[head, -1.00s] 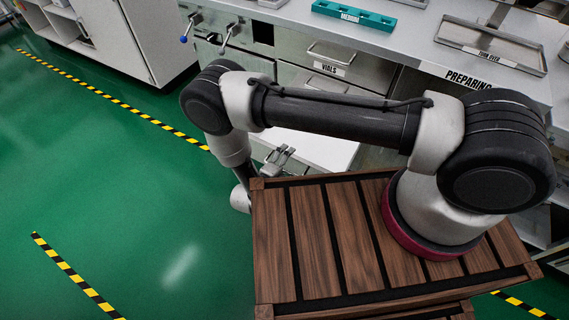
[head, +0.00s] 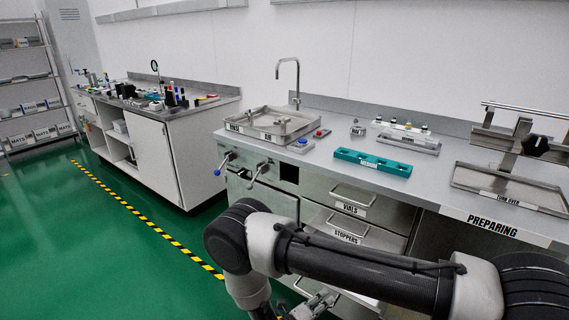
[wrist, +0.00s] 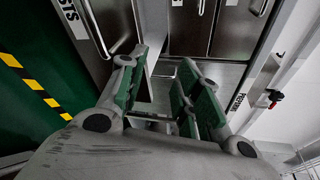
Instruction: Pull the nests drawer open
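The nests drawer shows in the wrist view as a grey front (wrist: 108,22) at the upper left, with a partly cut-off label ending in "STS" and a metal bar handle (wrist: 95,30). This front seems to stand out from the other drawer fronts. In the head view my arm hides most of the drawer; a pale strip of it (head: 362,302) shows behind the arm. My gripper (wrist: 160,88) is open, its green-padded fingers apart with nothing clearly held between them. The left finger is close to the handle's end; I cannot tell if they touch. My gripper also shows low in the head view (head: 318,302).
The vials drawer (head: 372,207) and stoppers drawer (head: 318,220) are above, looking shut. Two valve levers (head: 259,170) stick out left of them. The counter (head: 330,150) holds a teal rack (head: 372,163) and trays. Green floor (head: 110,265) is open at the left.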

